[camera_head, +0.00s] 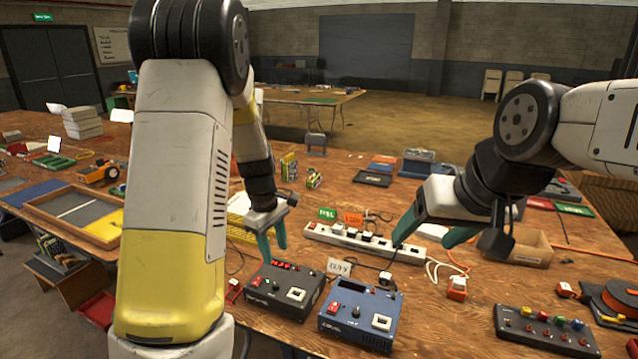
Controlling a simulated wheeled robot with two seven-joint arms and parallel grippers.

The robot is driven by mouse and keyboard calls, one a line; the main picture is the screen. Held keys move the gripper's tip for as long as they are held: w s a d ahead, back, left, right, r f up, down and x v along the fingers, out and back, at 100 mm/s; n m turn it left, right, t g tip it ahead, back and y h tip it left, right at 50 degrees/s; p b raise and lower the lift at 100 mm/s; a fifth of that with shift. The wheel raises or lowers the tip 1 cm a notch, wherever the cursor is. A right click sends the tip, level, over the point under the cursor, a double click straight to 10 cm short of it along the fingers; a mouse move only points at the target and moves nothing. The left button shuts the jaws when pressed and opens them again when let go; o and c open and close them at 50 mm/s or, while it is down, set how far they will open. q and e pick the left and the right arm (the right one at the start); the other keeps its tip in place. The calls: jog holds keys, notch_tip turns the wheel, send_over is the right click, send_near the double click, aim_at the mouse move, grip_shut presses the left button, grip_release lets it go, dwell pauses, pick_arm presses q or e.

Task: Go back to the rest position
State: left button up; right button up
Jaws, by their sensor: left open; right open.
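My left gripper (273,243) hangs over the workbench behind a dark box with a red display, its green fingers pointing down and nothing seen between them. My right gripper (428,236) is open and empty over the right end of a white power strip (345,238), its green fingers spread. The dark box (285,288) and a blue box (361,316) sit side by side on the bench in front. Several plugs or chargers sit along the strip, and a small black-and-white plug (385,278) lies near the blue box.
A black panel with coloured buttons (545,331) and an orange cable reel (612,303) stand at the right front. A wooden tray (75,215) lies at left. Bare wood (450,325) shows between blue box and button panel.

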pick_arm(q)
jog(key=s+d+r+m+t+h, duration=0.1)
jog(key=s+r+m+t, duration=0.4)
jog(key=s+r+m, duration=0.7)
jog(key=s+r, duration=0.8)
jog(key=s, duration=0.2)
jog(key=shift+r+t, duration=0.3)
